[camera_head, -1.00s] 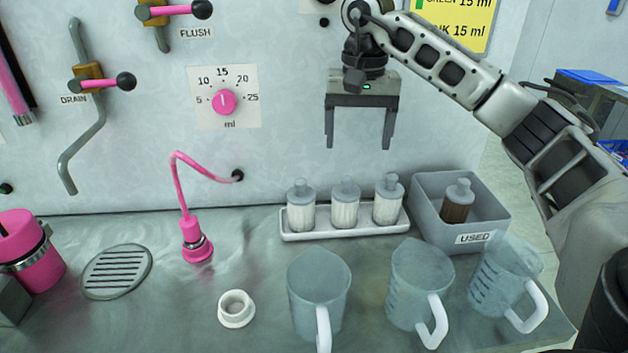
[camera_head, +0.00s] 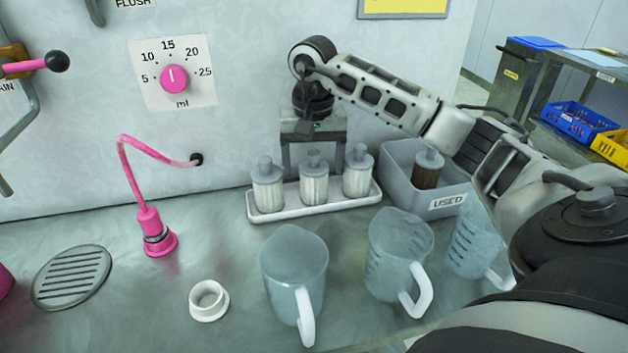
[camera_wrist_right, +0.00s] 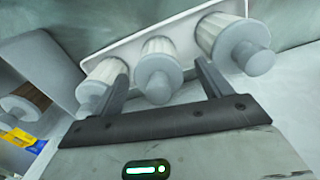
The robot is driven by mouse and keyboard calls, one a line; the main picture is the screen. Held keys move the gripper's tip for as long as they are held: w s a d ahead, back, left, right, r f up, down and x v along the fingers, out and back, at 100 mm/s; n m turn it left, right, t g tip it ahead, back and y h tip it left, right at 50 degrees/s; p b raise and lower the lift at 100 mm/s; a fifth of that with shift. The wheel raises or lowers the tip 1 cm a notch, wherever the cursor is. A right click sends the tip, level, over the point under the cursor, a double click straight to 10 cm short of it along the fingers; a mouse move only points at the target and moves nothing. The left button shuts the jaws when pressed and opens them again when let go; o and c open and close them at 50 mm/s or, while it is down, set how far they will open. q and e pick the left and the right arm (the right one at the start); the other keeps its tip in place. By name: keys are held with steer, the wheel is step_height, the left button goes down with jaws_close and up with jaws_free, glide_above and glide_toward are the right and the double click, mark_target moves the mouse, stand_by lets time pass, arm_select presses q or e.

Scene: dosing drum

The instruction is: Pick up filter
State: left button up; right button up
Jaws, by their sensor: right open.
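Three white pleated filters with grey caps stand in a row on a white tray (camera_head: 340,203): a left filter (camera_head: 268,190), a middle filter (camera_head: 314,182) and a right filter (camera_head: 358,175). My right gripper (camera_head: 312,164) is open, pointing down just behind and above the middle filter, partly hidden by it. In the right wrist view the middle filter (camera_wrist_right: 158,72) shows between the two open fingers, with the other filters outside them. I cannot tell whether the fingers touch any filter. My left gripper is not in view.
A grey bin labelled USED (camera_head: 447,203) with a brown filter (camera_head: 428,170) stands right of the tray. Several clear jugs, one of them the left jug (camera_head: 293,268), stand in front. A white ring (camera_head: 208,301) and a pink hose fitting (camera_head: 155,236) are at left.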

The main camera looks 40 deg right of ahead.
mark_target(314, 166)
step_height(314, 166, down, 3)
steer(key=shift+s+f, duration=0.15)
steer(key=c, duration=1.1)
steer(key=shift+r, duration=0.65)
steer(key=s+a+r, duration=0.2)
steer(key=a+r, duration=0.2)
steer(key=s+a+r, duration=0.2)
steer(key=a+r, duration=0.1)
steer(key=a, duration=0.1)
steer(key=s+a+r+p, duration=0.1)
steer(key=s+a+r, duration=0.2)
steer(key=a+r, duration=0.1)
steer(key=shift+a+r, duration=0.15)
steer(key=shift+r, duration=0.2)
